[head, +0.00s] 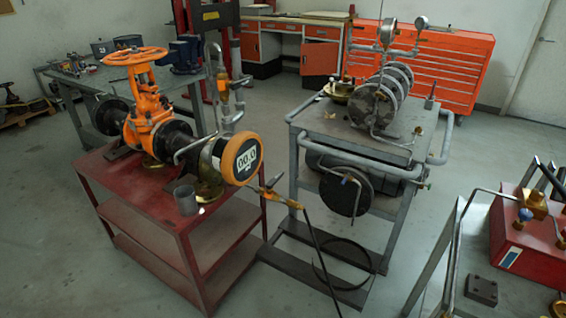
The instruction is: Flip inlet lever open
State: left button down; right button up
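An orange gate valve (146,122) with an orange handwheel (133,57) stands on the red cart (145,205) at the left. A round gauge (239,160) reading 00.0 faces forward on its pipe's near end. Below the gauge, a brass-orange fitting (275,195) with a small handle joins a black hose (318,250). A vertical pipe with an orange fitting (223,94) rises behind the gauge. I cannot tell for certain which of these parts is the inlet lever, or its position. Neither of my grippers is in view.
A grey metal cup (186,200) stands on the red cart's front. A grey pump cart (325,122) stands to the right, with clear floor between the carts at the back. A red box (522,240) sits on a bench at lower right. Orange drawers (425,70) line the back.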

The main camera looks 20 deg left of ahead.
aim_at(270, 185)
jog(key=i+j+z, duration=0.3)
jog(key=j, duration=0.35)
jog(key=i+j+z, duration=0.15)
jog(key=j, duration=0.2)
jog(key=i+j+z, duration=0.15)
jog(key=j, duration=0.2)
jog(key=i+j+z, duration=0.15)
jog(key=j, duration=0.25)
